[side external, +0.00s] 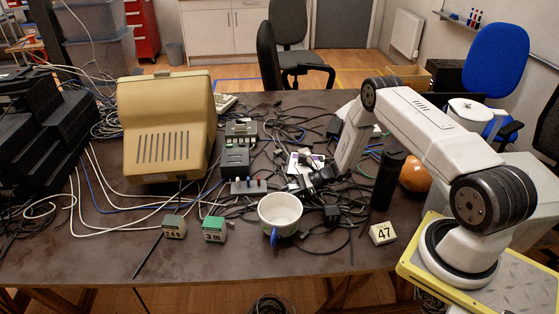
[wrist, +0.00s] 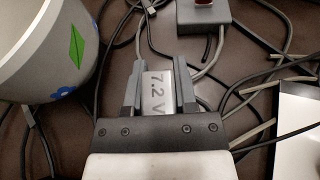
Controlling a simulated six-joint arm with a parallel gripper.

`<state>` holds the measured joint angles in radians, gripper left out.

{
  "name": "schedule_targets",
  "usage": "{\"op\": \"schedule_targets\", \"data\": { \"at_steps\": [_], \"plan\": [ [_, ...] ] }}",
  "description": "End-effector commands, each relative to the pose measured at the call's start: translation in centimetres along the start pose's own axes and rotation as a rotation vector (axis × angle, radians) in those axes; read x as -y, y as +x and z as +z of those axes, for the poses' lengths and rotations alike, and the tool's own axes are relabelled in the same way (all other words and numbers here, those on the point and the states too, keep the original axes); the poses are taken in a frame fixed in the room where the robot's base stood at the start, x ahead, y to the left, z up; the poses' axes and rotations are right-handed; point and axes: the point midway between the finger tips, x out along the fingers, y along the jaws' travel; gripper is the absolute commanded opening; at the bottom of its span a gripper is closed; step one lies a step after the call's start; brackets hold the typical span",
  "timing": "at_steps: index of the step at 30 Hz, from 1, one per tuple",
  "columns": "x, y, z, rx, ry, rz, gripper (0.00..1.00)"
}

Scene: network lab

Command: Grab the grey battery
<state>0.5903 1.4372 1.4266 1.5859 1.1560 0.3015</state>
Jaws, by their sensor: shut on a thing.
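In the wrist view the grey battery (wrist: 158,90), marked "7.2 V", sits between the two fingers of my gripper (wrist: 158,78). The fingers touch or nearly touch its sides, and my gripper is shut on it. The table shows dark beneath it; I cannot tell whether the battery touches the table. In the side view my gripper (side external: 308,184) is low over the cluttered middle of the table, and the battery cannot be made out there.
A white mug (side external: 280,213) with a blue handle stands close by; it also fills the wrist view's upper left (wrist: 45,55). Loose black cables surround my gripper. A power strip (side external: 248,187), a beige monitor (side external: 165,125) and a black cylinder (side external: 388,178) stand around. The front left table is mostly clear.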

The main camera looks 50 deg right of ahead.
Motion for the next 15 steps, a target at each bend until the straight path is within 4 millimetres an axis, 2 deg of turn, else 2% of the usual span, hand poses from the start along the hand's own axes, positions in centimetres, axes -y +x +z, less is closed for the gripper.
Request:
{"op": "schedule_targets", "data": {
  "at_steps": [8, 15],
  "plan": [
    [0.0, -0.1, 0.2, 0.001, -0.001, 0.0, 0.0],
    [0.1, -0.5, 1.4, 0.001, -0.002, -0.001, 0.0]
  ]
}}
